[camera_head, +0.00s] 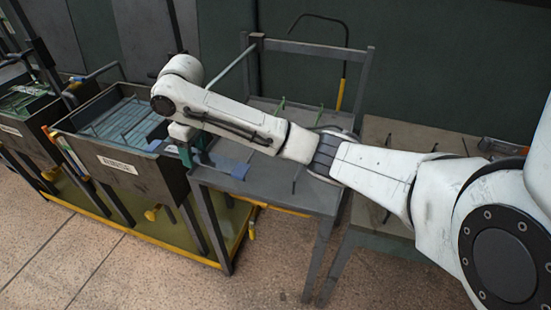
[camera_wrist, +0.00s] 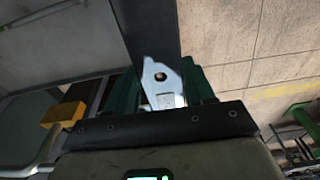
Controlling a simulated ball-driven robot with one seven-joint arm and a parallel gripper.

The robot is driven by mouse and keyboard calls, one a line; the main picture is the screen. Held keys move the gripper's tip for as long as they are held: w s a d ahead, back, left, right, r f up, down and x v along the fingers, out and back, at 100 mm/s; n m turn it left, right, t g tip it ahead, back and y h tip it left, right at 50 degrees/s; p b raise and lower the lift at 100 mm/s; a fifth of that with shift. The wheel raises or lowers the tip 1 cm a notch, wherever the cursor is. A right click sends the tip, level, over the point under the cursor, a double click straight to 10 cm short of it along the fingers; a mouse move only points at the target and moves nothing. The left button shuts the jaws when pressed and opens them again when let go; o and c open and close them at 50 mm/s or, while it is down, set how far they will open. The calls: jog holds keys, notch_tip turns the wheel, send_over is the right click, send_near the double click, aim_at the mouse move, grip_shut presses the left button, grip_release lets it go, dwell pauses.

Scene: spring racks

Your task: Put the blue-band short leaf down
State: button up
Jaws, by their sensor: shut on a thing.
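My gripper (camera_head: 186,150) is at the end of my outstretched arm, over the gap between the grey bin and the left side of the metal table. In the wrist view its green fingers (camera_wrist: 160,88) are shut on a dark flat leaf (camera_wrist: 150,28). The leaf has a pale metal end with a hole between the fingers. In the head view a blue piece (camera_head: 228,166) shows right of the gripper at the table's front left corner. It may be the leaf's blue band; I cannot tell whether it touches the table. My arm hides part of the tabletop.
The grey metal table (camera_head: 318,199) has thin upright rods. A labelled grey bin (camera_head: 110,163) of stacked leaves stands left of it on a yellow-edged base. Another bin (camera_head: 22,140) is farther left. A lower bench (camera_head: 400,135) stands right. Open floor lies in front.

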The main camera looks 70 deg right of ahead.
jog(key=s+d+r, duration=0.1)
jog(key=s+d, duration=0.4)
jog(key=d, duration=0.4)
jog(key=shift+s+d, duration=0.15)
jog(key=shift+d, duration=0.15)
jog(key=s+d+f, duration=0.1)
jog(key=s+d, duration=0.1)
jog(key=s+d+f+b, duration=0.1)
jog(key=s+d, duration=0.1)
jog(key=s+d+f+b, duration=0.1)
jog(key=s+d+f, duration=0.1)
jog(key=shift+d, duration=0.4)
grip_shut()
jog(key=s+d+f, duration=0.1)
jog(key=f, duration=0.1)
jog(key=s+d+f, duration=0.1)
jog(key=f, duration=0.2)
jog(key=s+d+f, duration=0.1)
jog(key=f, duration=0.2)
jog(key=shift+s+d+f+p, duration=0.1)
jog(key=shift+d+p, duration=0.15)
jog(key=shift+p, duration=0.15)
jog(key=shift+f, duration=0.2)
jog(key=shift+f, duration=0.5)
jog(key=o, duration=1.4)
grip_release()
